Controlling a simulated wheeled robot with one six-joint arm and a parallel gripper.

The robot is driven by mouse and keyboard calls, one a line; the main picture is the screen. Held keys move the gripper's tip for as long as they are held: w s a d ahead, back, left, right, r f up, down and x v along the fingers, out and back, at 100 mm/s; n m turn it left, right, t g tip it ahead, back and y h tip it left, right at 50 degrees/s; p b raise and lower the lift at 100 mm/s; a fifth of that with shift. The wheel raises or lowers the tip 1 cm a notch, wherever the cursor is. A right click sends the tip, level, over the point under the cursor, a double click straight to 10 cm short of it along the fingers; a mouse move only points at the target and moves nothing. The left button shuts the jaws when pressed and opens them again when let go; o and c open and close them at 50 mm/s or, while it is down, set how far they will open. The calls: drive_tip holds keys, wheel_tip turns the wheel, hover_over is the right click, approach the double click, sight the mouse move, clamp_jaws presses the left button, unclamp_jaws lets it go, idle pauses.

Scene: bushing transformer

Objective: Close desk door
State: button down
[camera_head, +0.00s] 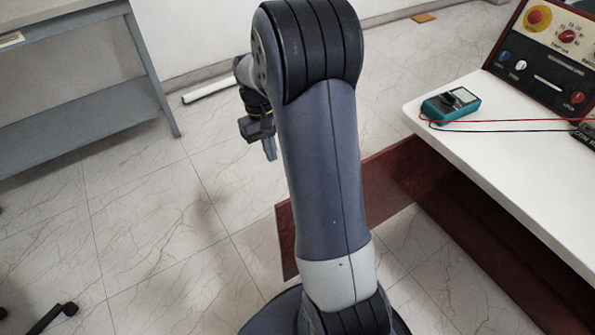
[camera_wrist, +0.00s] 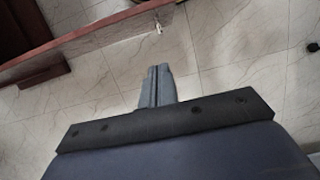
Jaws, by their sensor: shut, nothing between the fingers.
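The desk (camera_head: 510,165) has a white top and dark red-brown wood and stands at the right in the head view. Its door (camera_head: 400,180) is a red-brown panel standing open, jutting left from the desk, partly hidden behind my arm. In the wrist view the door (camera_wrist: 85,42) runs across the upper left, seen along its top edge, with a small light piece (camera_wrist: 158,24) near its end. My gripper (camera_head: 270,153) is shut and empty, left of my arm in the head view. In the wrist view my gripper (camera_wrist: 155,72) points toward the door's end, with floor visible between them.
A blue-green multimeter (camera_head: 450,104) with red and black leads and a dark control panel (camera_head: 552,50) sit on the desk. A grey shelf (camera_head: 90,115) stands at the left. A dark castor base (camera_head: 55,318) shows at lower left. The tiled floor between is clear.

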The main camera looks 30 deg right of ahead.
drive_tip(key=s+f+b, duration=0.2)
drive_tip(key=s+f, duration=0.4)
drive_tip(key=f, duration=0.3)
drive_tip(key=shift+s+f+b, duration=0.15)
drive_tip(key=shift+s+b, duration=0.05)
drive_tip(key=shift+b, duration=0.2)
